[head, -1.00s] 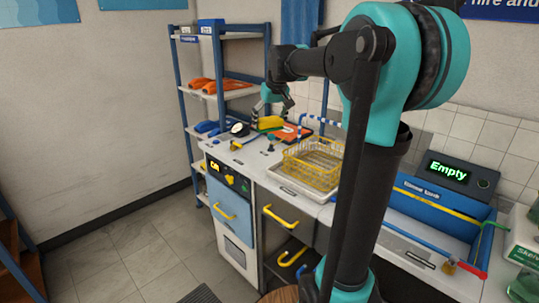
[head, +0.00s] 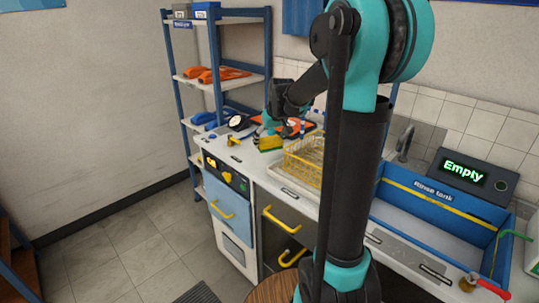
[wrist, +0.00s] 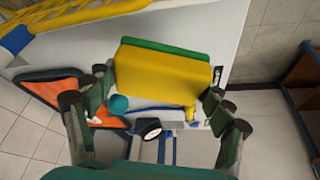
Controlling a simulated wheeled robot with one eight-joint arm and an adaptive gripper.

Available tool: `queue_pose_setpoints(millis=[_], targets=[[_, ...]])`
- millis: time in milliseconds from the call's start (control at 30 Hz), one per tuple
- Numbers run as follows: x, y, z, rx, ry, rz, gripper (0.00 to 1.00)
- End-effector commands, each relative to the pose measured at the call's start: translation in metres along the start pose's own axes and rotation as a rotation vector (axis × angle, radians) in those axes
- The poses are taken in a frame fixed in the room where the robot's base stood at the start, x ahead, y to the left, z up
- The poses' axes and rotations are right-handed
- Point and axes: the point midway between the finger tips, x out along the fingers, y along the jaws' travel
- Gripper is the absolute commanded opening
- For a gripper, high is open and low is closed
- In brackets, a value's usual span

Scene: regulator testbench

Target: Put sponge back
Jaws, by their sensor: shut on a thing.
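The sponge (head: 270,143) is yellow with a green layer. It is at the back of the white counter, left of the yellow wire basket (head: 303,165). My gripper (head: 270,128) is over it. In the wrist view the sponge (wrist: 165,78) fills the middle, yellow face toward the camera and green edge at the top. My gripper's fingers (wrist: 158,88) are on its left and right sides, shut on it. I cannot tell whether the sponge touches the counter.
An orange-and-dark flat item (head: 298,127) lies behind the sponge. A round gauge (head: 238,123) and a yellow fitting (head: 233,140) are to the left. A blue shelf rack (head: 216,75) stands at the back left. The blue rinse tank (head: 435,215) is right; its display (head: 464,170) reads "Empty".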

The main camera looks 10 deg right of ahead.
Motion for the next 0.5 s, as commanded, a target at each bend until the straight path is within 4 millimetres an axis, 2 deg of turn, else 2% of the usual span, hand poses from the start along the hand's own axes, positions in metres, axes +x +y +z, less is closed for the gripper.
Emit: queue_pose_setpoints(millis=[100,267,500], targets=[[0.015,0.000,0.006,0.000,0.000,0.000,0.39],[0.025,0.000,0.010,0.000,0.000,0.000,0.39],[0.052,0.000,0.021,0.000,0.000,0.000,0.39]])
